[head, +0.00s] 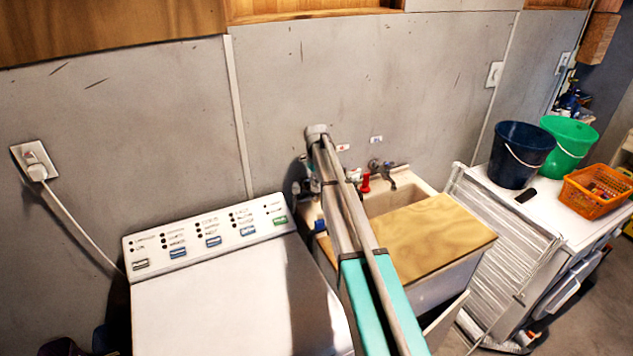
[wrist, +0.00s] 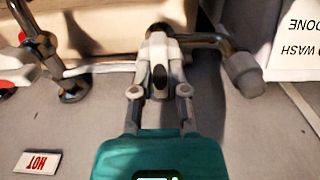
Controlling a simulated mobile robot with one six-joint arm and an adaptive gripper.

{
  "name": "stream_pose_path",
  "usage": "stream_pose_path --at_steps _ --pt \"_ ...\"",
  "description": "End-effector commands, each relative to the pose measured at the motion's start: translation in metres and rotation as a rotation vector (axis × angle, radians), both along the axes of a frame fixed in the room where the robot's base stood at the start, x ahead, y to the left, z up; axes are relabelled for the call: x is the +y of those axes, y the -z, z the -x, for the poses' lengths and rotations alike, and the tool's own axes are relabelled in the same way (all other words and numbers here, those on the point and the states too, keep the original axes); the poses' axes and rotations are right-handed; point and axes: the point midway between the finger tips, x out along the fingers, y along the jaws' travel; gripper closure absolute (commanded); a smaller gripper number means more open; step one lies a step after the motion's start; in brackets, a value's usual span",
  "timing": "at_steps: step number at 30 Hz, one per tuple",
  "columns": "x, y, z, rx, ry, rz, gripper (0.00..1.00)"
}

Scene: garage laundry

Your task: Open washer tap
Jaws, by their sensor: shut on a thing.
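My gripper (wrist: 160,50) is teal with grey fingers in the wrist view. Its fingers are closed on a metal tap in front of the wall, and they hide most of the part they grip. A dark pipe (wrist: 203,40) runs from there to a grey rounded end (wrist: 246,75) on the right. In the head view, my arm reaches over the sink and hides much of the gripper and tap. A red tap handle (head: 365,182) shows right of my arm in the head view.
A white washer (head: 225,300) stands left of the sink (head: 408,180), which a wooden board (head: 435,238) partly covers. A metal faucet (head: 388,172) is at the sink's back. Right are a blue bucket (head: 520,155), a green bucket (head: 568,145) and an orange basket (head: 595,195).

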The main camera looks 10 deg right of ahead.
Motion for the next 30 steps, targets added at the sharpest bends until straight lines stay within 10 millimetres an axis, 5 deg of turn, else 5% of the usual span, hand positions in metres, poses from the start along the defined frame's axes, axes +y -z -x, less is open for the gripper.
stream_pose_path --at_steps 4,5,10,30 --pt "0.0015 0.0007 0.0022 0.005 -0.003 -0.002 1.00" --pt "0.0015 0.0007 0.0022 0.005 -0.003 -0.002 0.76" --pt "0.0010 0.0007 0.0019 0.004 -0.001 -0.001 0.46" --pt "0.0003 0.0001 0.0003 0.000 0.055 -0.001 0.46"
